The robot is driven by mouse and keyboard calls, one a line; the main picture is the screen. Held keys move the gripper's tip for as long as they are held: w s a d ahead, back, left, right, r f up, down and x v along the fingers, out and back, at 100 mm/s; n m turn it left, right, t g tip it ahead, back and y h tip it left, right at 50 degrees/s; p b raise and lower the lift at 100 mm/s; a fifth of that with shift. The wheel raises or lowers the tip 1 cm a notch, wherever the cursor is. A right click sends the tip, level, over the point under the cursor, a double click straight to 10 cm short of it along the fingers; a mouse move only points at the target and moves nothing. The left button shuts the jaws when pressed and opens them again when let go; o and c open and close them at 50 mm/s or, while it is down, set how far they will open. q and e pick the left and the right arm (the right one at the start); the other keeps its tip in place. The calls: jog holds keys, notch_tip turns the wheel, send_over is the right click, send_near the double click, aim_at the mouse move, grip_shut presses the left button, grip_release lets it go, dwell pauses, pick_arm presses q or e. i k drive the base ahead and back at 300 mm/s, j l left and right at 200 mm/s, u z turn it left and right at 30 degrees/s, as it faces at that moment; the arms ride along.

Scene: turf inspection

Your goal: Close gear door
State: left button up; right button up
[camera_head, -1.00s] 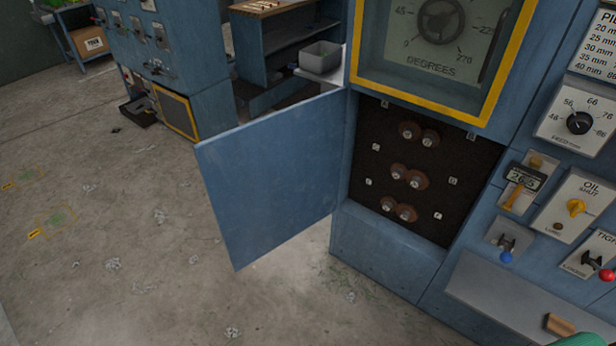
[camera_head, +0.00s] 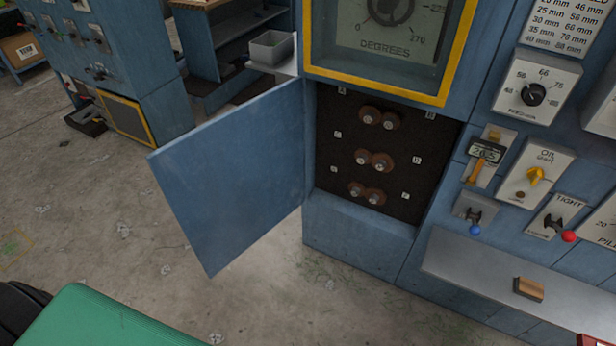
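The gear door (camera_head: 235,180) is a flat blue panel. It stands wide open, swung out to the left from the left edge of the gear compartment (camera_head: 340,175). Inside the dark compartment are several brown gears (camera_head: 375,160) in pairs. Neither of my grippers is in view. A green surface with a dark rounded thing beside it shows at the bottom left; I cannot tell what they are.
A grey shelf (camera_head: 480,270) with a wooden block (camera_head: 529,289) juts out below. The concrete floor left of the door is clear.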

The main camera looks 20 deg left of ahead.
aim_at(228, 182)
jog(key=j+z, duration=0.3)
jog(key=j, duration=0.3)
jog(key=j+z, duration=0.35)
jog(key=j, duration=0.25)
jog(key=j+z, duration=0.3)
jog(key=j, duration=0.3)
jog(key=k+j+z, duration=0.15)
jog(key=j+z, duration=0.15)
jog(key=j, duration=0.25)
jog(key=k+j, duration=0.1)
jog(key=j, duration=0.3)
jog(key=k+j, duration=0.1)
jog(key=j, duration=0.25)
jog(key=k+j, duration=0.1)
jog(key=j, duration=0.3)
jog(key=k+j, duration=0.1)
jog(key=j, duration=0.65)
jog(key=k+z, duration=0.05)
